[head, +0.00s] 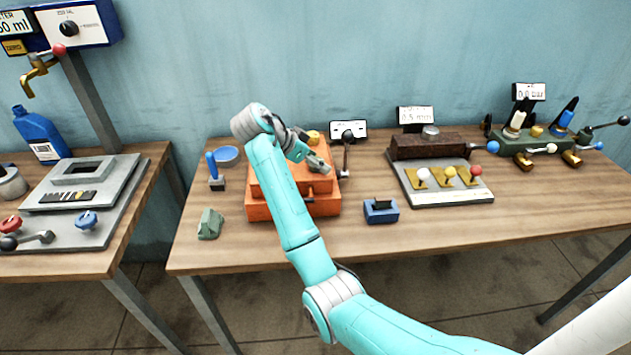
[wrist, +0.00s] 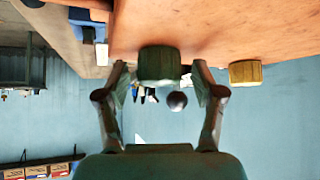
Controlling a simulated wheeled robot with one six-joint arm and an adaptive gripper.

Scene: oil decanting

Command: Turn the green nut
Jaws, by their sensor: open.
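The green nut (wrist: 158,66) is a short dark-green cylinder on the orange block, whose surface (wrist: 210,25) fills the top of the wrist view. My gripper (wrist: 161,82) is open, with one finger on each side of the green nut. Small gaps seem to show between the fingers and the nut, so I cannot tell that either finger touches it. In the head view my gripper (head: 318,163) is low over the orange block (head: 262,205), and the green nut is hidden there behind my arm and gripper.
A yellow nut (wrist: 245,72) sits on the orange block, right of my fingers in the wrist view. A lever (head: 347,150) stands at the block's right.

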